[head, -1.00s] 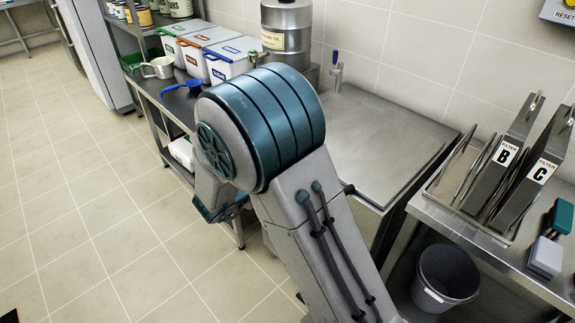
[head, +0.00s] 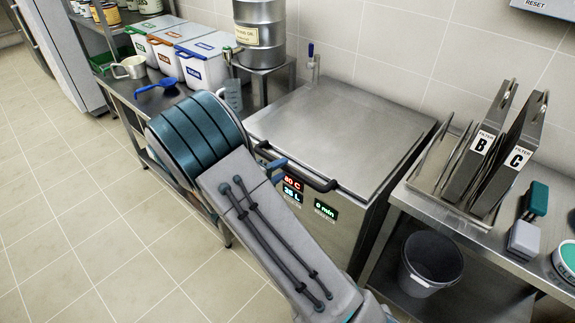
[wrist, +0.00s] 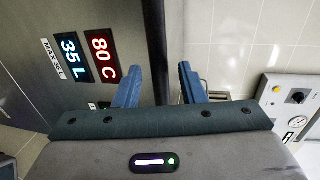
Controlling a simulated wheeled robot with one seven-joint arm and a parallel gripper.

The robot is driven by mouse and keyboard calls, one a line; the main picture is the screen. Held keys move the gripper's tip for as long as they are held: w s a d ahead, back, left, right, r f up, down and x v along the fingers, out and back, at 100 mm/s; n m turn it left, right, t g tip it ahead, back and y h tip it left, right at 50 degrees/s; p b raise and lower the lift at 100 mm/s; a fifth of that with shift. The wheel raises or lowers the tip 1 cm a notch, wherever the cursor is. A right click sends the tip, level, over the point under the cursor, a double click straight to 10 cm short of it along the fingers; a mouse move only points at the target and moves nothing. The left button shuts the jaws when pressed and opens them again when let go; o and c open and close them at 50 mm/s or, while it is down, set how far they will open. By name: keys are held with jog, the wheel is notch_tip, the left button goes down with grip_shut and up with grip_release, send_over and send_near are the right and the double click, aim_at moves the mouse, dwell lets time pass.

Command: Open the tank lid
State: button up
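The tank is a steel box with a flat square lid (head: 335,135), which lies shut on top. A black bar handle (head: 318,183) runs along the lid's front edge. The tank front (wrist: 35,70) shows lit readings of 80 C and 35 L in the wrist view. My gripper (wrist: 160,85) has two blue fingers standing apart, with the dark handle bar (wrist: 158,40) between them. A gap shows between the left finger and the bar. In the head view a blue fingertip shows at the handle, and my arm hides the rest of the gripper.
A steel drum (head: 260,35) stands behind the tank's left side. Lidded white bins (head: 205,70) and a blue scoop (head: 155,87) are on the left counter. Filters B and C (head: 480,140) stand in a tray on the right counter, above a grey bucket (head: 430,262).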

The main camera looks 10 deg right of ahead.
jog(key=shift+x, duration=1.4)
